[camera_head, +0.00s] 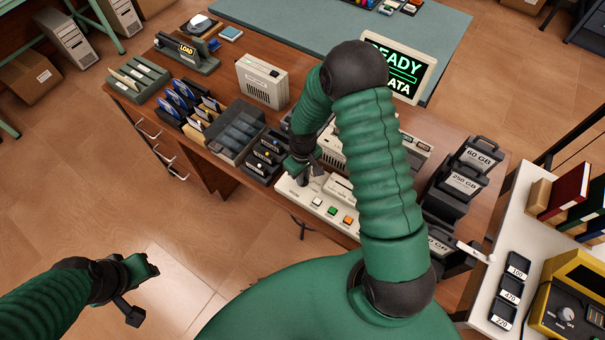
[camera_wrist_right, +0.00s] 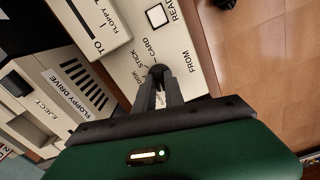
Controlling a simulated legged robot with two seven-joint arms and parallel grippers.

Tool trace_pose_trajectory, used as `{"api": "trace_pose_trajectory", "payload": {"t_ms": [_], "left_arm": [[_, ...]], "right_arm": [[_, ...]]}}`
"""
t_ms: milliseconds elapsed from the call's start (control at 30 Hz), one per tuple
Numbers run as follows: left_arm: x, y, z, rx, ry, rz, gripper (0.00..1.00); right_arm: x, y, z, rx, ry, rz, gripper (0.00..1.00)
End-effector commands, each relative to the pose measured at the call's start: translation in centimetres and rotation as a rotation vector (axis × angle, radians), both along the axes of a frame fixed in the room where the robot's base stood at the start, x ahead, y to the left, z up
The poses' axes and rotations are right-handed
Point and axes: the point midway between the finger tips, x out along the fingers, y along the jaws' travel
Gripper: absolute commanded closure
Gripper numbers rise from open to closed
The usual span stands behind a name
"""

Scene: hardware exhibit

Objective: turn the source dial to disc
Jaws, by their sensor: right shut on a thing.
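A cream control panel (camera_head: 296,193) with square buttons sits at the table's front edge, below my right arm. My right gripper (camera_head: 300,172) is over its left part, pointing down. In the right wrist view, the right gripper (camera_wrist_right: 161,88) is shut on the small dark source dial (camera_wrist_right: 159,70), which shows between the fingertips. The labels DISK, STICK and CARD stand around the dial on the panel (camera_wrist_right: 190,62), with FROM beside it. The dial's pointer is mostly hidden by the fingers. My left gripper (camera_head: 140,285) hangs over the floor, away from the table; its jaws are unclear.
A READ button (camera_wrist_right: 157,15) is near the dial. A floppy drive (camera_wrist_right: 60,95) stands beside the panel. Black trays (camera_head: 238,130) and drives labelled in GB (camera_head: 465,180) flank the work area.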

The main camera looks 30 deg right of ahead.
Motion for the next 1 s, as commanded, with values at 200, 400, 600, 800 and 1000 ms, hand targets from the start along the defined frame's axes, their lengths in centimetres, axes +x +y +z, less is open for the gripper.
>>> {"api": "trace_pose_trajectory", "payload": {"t_ms": [200,400,600,800,1000], "left_arm": [[0.0,0.0,0.7,0.0,0.0,0.0,0.64],[0.0,0.0,1.2,0.0,0.0,0.0,0.64],[0.0,0.0,1.4,0.0,0.0,0.0,0.64],[0.0,0.0,1.5,0.0,0.0,0.0,0.64],[0.0,0.0,1.5,0.0,0.0,0.0,0.64]], "right_arm": [[-0.1,-0.1,0.1,0.0,0.001,0.17,1.0],[-0.1,0.0,0.1,0.0,0.002,0.298,1.0],[-0.1,-0.1,0.1,0.0,0.002,0.379,1.0],[-0.1,-0.1,0.0,-0.001,0.002,0.412,1.0],[-0.1,-0.1,0.0,-0.001,0.002,0.417,1.0]]}}
